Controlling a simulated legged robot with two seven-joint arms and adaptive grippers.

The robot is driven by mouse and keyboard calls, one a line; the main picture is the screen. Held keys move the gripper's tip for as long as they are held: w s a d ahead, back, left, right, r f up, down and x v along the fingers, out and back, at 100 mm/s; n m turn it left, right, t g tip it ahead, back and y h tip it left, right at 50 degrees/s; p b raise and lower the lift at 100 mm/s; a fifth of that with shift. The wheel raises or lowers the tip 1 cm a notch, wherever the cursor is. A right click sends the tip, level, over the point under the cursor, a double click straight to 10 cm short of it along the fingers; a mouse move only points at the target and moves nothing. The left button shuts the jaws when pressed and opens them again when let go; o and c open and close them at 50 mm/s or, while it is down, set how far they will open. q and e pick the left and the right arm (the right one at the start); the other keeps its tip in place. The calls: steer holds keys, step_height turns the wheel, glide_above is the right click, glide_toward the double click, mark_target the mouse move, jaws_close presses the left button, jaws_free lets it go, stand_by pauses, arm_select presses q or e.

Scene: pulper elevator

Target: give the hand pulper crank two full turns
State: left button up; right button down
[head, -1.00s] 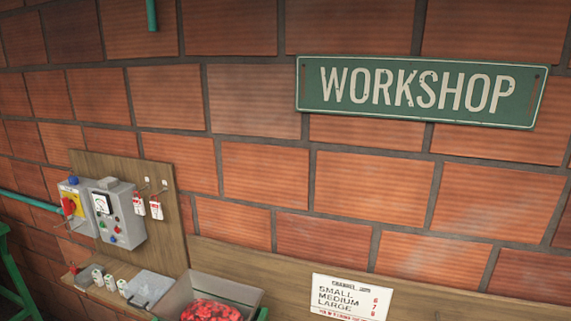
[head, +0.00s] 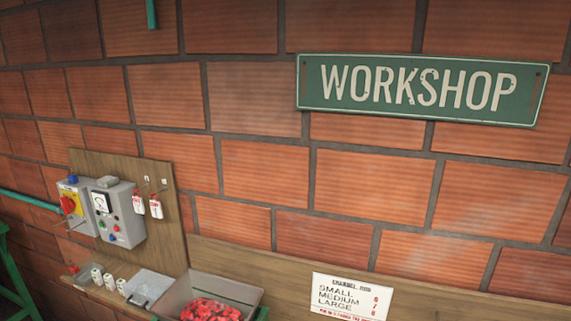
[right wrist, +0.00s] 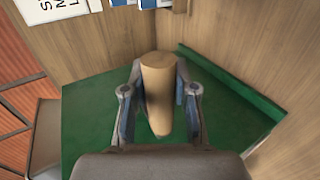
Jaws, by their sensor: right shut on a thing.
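In the right wrist view, a tan wooden handle (right wrist: 157,115), rounded and tapering toward the camera, stands between the fingers of my right gripper (right wrist: 160,84). I take it for the grip of the hand pulper crank. The right gripper is shut on it, with a finger on each side. The crank arm and the rest of the pulper cannot be made out. The head view shows neither gripper and no crank. My left gripper is in no view.
Around the handle lie a green surface (right wrist: 90,125) with a raised green edge (right wrist: 225,85) and wooden boards (right wrist: 255,35). In the head view, a grey tray (head: 243,291) of red cherries, a control box (head: 122,215) and a white size chart (head: 350,296) are along the brick wall.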

steer(key=shift+s+d+f, duration=0.1)
steer(key=shift+f, duration=0.95)
steer(key=f, duration=0.1)
steer(key=w+f+b, duration=0.1)
steer(key=f, duration=0.1)
steer(key=shift+f+b, duration=0.2)
steer(key=shift+b, duration=0.1)
steer(key=shift+f, duration=0.1)
steer(key=shift+w+d+f+b, duration=0.1)
steer(key=shift+w+f+b, duration=0.3)
steer(key=shift+f, duration=0.2)
steer(key=shift+w+d+f+b, duration=0.1)
steer(key=shift+w+f+b, duration=0.15)
steer(key=shift+w+f, duration=0.3)
